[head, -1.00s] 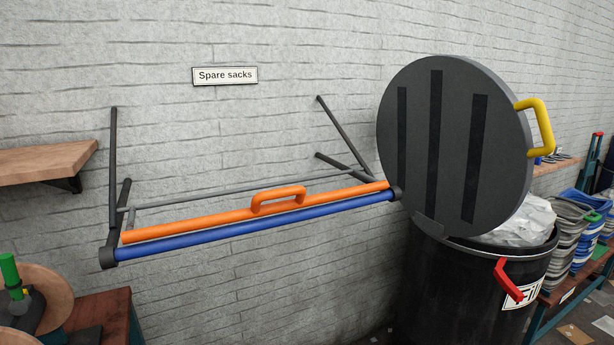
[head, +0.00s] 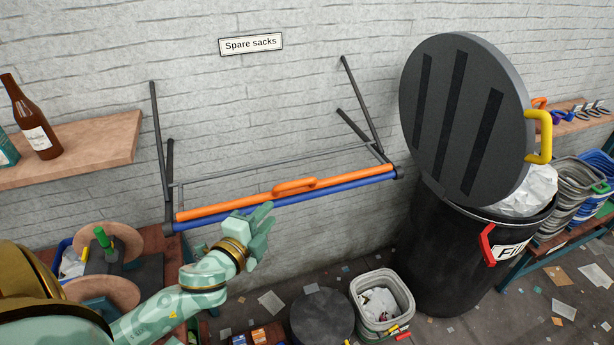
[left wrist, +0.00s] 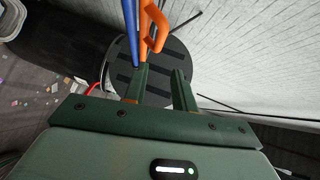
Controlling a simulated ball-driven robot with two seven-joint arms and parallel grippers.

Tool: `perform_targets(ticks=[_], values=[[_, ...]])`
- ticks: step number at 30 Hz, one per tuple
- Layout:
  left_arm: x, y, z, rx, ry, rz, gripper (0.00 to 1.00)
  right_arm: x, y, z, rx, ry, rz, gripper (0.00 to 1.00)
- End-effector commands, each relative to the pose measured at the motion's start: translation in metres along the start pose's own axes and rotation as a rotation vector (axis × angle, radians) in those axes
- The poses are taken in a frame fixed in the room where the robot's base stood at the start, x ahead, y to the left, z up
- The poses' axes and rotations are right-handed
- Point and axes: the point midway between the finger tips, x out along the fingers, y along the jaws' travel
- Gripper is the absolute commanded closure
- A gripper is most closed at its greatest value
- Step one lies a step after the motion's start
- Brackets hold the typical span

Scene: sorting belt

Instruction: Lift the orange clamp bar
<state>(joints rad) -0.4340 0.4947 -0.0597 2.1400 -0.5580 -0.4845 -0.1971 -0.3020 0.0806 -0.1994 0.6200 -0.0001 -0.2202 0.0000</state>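The orange clamp bar (head: 230,206) runs along the wall frame, just above and behind a blue bar (head: 345,184). Its raised orange handle (head: 295,186) is near the middle. My left gripper (head: 266,219) is in front of the bars, left of the handle and a little below it. In the left wrist view, the two fingers (left wrist: 160,82) are apart with nothing between them. The orange handle (left wrist: 156,28) and the blue bar (left wrist: 130,25) lie beyond the fingertips, more toward the left finger. My right gripper is not in view.
A black bin (head: 440,250) with its round lid (head: 480,120) raised stands at the right. A wooden shelf (head: 90,150) with a bottle (head: 33,120) is at the left. A grey tub (head: 382,300) and a dark round container (head: 322,316) stand on the floor below.

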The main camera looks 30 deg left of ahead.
Motion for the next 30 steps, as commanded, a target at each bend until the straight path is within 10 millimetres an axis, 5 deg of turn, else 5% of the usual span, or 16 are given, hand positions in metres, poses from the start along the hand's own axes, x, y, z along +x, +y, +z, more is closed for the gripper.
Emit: perform_targets(ticks=[15, 21, 30], values=[[0.122, -0.001, 0.001, -0.002, -0.002, -0.001, 0.73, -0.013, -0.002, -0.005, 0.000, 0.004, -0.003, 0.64], [0.144, 0.001, 0.001, -0.002, -0.002, 0.001, 0.73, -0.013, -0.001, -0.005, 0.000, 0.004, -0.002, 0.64], [0.149, 0.001, 0.001, -0.003, -0.001, 0.002, 0.73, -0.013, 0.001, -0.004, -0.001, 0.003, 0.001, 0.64]])
